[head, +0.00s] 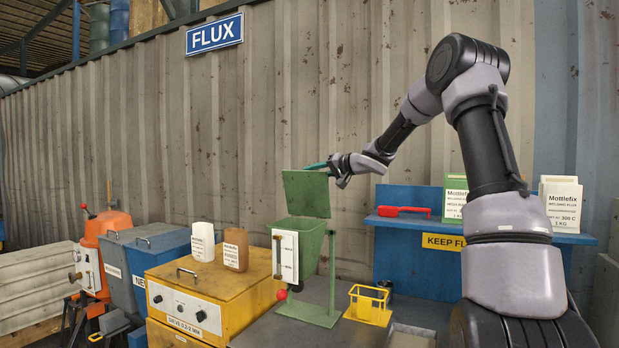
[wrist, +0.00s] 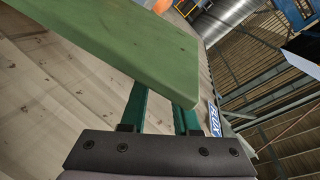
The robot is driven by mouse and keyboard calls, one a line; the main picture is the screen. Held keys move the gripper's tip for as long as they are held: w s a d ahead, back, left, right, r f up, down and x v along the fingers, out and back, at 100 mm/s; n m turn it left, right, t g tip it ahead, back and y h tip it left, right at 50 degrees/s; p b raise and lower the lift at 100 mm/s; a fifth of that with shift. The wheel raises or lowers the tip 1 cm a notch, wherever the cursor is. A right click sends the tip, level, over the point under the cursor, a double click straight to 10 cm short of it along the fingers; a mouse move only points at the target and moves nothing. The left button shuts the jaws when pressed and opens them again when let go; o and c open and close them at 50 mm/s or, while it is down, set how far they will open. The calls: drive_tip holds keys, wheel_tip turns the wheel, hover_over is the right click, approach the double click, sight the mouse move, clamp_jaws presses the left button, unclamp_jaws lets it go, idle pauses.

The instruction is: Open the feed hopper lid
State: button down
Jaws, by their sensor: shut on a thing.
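The feed hopper (head: 308,240) is a green box on a green stand, with a white gauge plate (head: 285,256) on its front. Its green lid (head: 306,194) stands raised, close to upright, above the hopper's back edge. My gripper (head: 316,166) is at the lid's upper right edge and is shut on the lid. In the wrist view, the lid (wrist: 110,48) fills the top middle and hides the fingertips of my gripper (wrist: 162,100). The two teal fingers run up to the lid's edge.
A yellow sieve box (head: 215,290) with two small containers stands left of the hopper. A yellow wire holder (head: 368,303) stands to its right. A blue shelf (head: 400,222) holds a red-handled brush (head: 404,211) and boxes. The corrugated wall (head: 270,110) rises behind.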

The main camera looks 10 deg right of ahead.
drive_tip(key=shift+w+d+f+h, duration=0.3)
drive_tip(key=shift+w+d+f, duration=0.4)
drive_tip(key=shift+d+f, duration=0.2)
drive_tip(key=shift+c, duration=2.4)
unclamp_jaws()
drive_tip(key=shift+w, duration=0.1)
drive_tip(key=shift+a+r, duration=0.1)
drive_tip(key=shift+r, duration=0.05)
drive_tip(key=shift+r, duration=0.2)
drive_tip(key=v, duration=1)
drive_tip(key=shift+s+d, duration=0.25)
drive_tip(key=shift+d, duration=0.05)
drive_tip(key=shift+f, duration=0.15)
